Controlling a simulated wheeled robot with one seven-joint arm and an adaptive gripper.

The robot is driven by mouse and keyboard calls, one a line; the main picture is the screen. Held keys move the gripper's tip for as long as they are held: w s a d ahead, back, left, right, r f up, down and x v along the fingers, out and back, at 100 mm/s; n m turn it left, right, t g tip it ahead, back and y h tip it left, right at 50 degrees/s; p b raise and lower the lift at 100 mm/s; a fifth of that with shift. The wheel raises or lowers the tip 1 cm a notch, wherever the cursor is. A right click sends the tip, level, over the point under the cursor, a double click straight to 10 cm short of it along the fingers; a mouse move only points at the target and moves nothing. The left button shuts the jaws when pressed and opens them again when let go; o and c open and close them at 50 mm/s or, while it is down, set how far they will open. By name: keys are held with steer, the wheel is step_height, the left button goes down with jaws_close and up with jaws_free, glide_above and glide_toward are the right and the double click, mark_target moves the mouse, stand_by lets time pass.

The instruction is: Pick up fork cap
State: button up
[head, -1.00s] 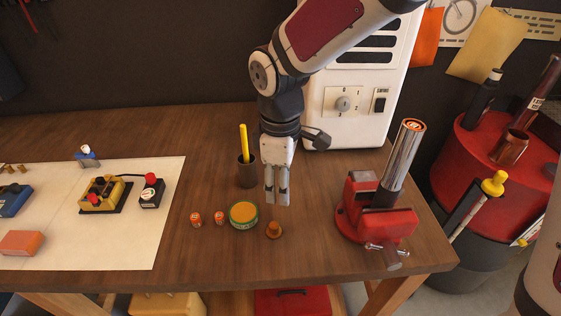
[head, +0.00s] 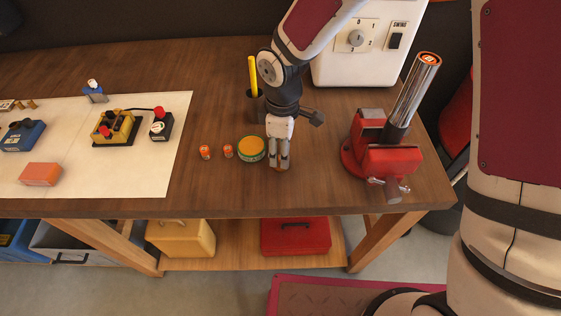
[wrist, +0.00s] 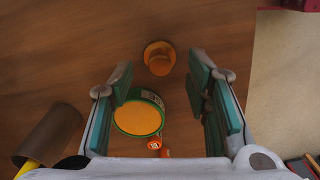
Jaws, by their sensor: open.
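The fork cap, a small orange-brown stepped round piece (wrist: 159,58), lies on the wooden bench in the wrist view. It shows near the top centre, just beyond and roughly midway between my fingertips. My gripper (wrist: 162,88) is open and empty, with its teal-padded fingers spread to either side. In the head view my gripper (head: 279,165) points down over the bench, to the right of the green tin, and its fingers hide the cap. A chrome tube (head: 415,95) with an orange top stands tilted in the red vise (head: 391,160).
The green tin with a yellow-orange top (head: 251,148) and two small orange-red pieces (head: 205,152) sit left of my gripper. A dark cup (head: 257,106) with a yellow stick stands behind. Bare bench (head: 315,185) lies between gripper and vise.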

steer(key=shift+f+p, duration=0.3)
steer(key=shift+f, duration=1.45)
jaws_close()
steer(key=shift+r, duration=0.1)
